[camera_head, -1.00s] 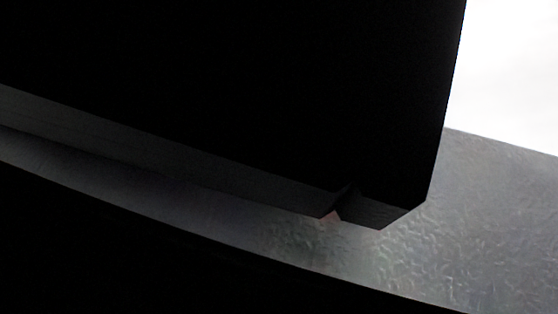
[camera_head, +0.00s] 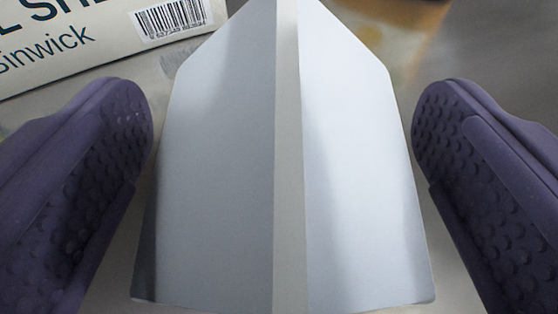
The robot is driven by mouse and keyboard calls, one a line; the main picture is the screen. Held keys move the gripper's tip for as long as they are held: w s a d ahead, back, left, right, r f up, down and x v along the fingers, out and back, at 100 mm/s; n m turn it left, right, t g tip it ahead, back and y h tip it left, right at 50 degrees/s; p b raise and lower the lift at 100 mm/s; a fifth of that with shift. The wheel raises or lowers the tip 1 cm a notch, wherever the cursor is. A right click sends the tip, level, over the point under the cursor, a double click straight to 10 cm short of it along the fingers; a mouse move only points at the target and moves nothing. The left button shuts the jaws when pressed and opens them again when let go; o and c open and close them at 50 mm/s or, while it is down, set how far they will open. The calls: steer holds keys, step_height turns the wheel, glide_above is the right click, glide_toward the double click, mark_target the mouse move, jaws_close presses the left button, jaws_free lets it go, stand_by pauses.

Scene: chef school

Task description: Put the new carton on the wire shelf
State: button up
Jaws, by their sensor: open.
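A plain white-grey carton (camera_head: 220,180) with a gabled top and a raised ridge fills the middle of the view, seen from above. My gripper (camera_head: 283,108) is open, with one purple padded finger on each side of the carton. A gap shows between each fingertip and the carton, so neither fingertip visibly touches it. The carton's lower part is hidden beneath its top. The wire shelf cannot be made out.
A cream box (camera_head: 100,45) with dark lettering and a barcode lies at the upper left, close to the carton. A blurred orange-brown patch (camera_head: 410,25) and dark shapes show at the top right. The grey surface right of the carton looks clear.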

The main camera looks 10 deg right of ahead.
steer(key=c, duration=1.3)
steer(key=shift+r, duration=0.1)
steer(key=shift+c, duration=1.2)
